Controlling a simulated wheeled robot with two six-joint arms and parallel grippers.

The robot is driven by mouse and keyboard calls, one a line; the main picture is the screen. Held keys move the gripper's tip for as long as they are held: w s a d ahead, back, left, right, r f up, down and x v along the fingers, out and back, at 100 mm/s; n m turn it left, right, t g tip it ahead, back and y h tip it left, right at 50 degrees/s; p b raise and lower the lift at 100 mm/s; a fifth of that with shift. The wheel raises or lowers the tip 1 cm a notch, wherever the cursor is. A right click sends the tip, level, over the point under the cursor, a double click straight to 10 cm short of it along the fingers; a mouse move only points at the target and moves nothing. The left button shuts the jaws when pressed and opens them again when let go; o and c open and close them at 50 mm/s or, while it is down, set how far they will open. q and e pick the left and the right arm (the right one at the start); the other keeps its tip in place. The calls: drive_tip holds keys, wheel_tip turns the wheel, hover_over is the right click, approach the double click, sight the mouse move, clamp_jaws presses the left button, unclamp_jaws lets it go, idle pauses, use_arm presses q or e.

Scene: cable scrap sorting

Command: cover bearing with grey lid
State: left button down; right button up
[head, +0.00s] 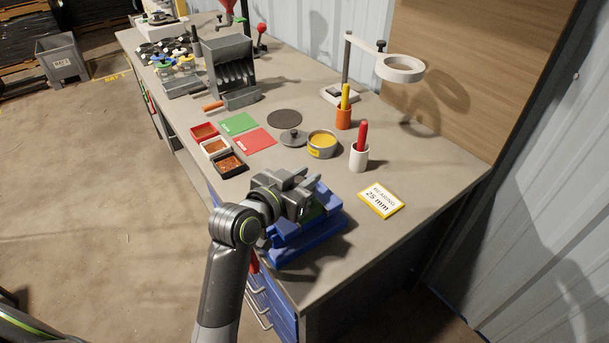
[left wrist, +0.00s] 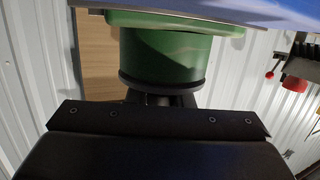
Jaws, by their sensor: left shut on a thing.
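The grey lid (head: 293,138), a round disc with a knob on top, lies on the bench beside a round grey tin (head: 322,148) with yellow contents. The tin's top is uncovered. I cannot make out a bearing; a yellow-edged sign (head: 381,200) reads "BEARING 25 mm". My left gripper (head: 304,188) is over a blue block-like fixture (head: 305,240) at the front edge, well short of the lid. A green round piece (left wrist: 165,55) with a dark rim fills the left wrist view ahead of the gripper. My right gripper is out of view.
A white cup with a red stick (head: 359,158) and an orange cup with a yellow stick (head: 343,115) stand beside the tin. Small trays (head: 231,165), green and red mats, a dark disc (head: 285,119) and a ring stand (head: 400,68) are nearby.

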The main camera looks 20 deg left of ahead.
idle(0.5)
use_arm(q)
drive_tip(key=shift+p, duration=0.3)
drive_tip(key=c, duration=1.2)
unclamp_jaws()
